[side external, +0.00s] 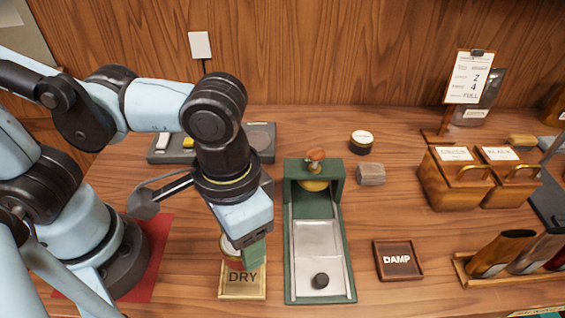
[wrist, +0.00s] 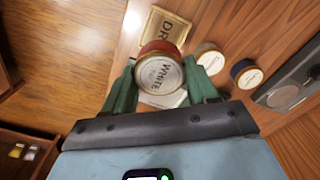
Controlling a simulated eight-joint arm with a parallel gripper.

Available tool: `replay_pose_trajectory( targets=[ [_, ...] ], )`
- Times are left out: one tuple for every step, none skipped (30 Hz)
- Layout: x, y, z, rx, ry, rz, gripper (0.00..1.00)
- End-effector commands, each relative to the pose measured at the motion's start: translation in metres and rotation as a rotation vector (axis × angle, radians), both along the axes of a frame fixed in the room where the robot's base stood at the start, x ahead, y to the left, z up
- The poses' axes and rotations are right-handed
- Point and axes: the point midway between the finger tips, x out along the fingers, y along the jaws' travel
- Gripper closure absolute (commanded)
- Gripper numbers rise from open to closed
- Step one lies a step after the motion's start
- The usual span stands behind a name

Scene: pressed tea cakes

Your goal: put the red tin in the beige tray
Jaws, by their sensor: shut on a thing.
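A red tin (wrist: 163,47) with a white lid marked WHITE sits between the green fingers of my gripper (wrist: 160,82) in the wrist view. My gripper is shut on it. In the side view, the red tin (side external: 228,246) is mostly hidden behind my gripper (side external: 248,250). The beige tray (side external: 242,293) marked DRY lies flat on the table. The held tin appears at the tray's back part; whether it touches the tray cannot be told. The beige tray (wrist: 157,34) shows beyond the tin in the wrist view.
A brown tray (side external: 398,275) marked DAMP lies to the right, past a green press (side external: 347,270). A dark tin (side external: 361,145) stands behind. The wrist view shows a pale-lidded tin (wrist: 210,58) and a dark blue tin (wrist: 246,74) near the held one.

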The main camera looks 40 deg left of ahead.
Motion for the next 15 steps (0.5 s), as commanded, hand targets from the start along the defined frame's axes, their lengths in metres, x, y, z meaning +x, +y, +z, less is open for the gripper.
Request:
replay_pose_trajectory(
  targets=[
    [-0.002, 0.005, -0.003, 0.0, 0.0, 0.0, 0.73],
    [-0.002, 0.006, -0.005, 0.0, 0.0, 0.0, 0.73],
    [-0.003, 0.007, -0.008, 0.0, 0.0, -0.001, 0.73],
    [-0.003, 0.008, -0.011, 0.0, 0.0, -0.001, 0.73],
    [-0.003, 0.008, -0.014, 0.0, 0.0, -0.001, 0.73],
    [-0.003, 0.008, -0.019, 0.0, 0.0, -0.001, 0.73],
    [-0.003, 0.008, -0.022, 0.0, 0.0, -0.001, 0.73],
    [-0.003, 0.008, -0.026, 0.0, 0.0, -0.001, 0.73],
    [-0.003, 0.008, -0.031, 0.0, 0.0, -0.001, 0.73],
    [-0.003, 0.008, -0.034, 0.0, 0.0, -0.001, 0.73],
    [-0.003, 0.008, -0.037, 0.0, 0.0, -0.001, 0.73],
    [-0.003, 0.008, -0.04, 0.0, 0.0, -0.001, 0.73],
    [-0.002, 0.007, -0.042, 0.0, 0.0, -0.001, 0.73],
    [-0.003, 0.008, -0.044, 0.0, 0.0, -0.001, 0.73],
    [-0.003, 0.008, -0.046, 0.0, 0.0, -0.001, 0.73]
  ],
)
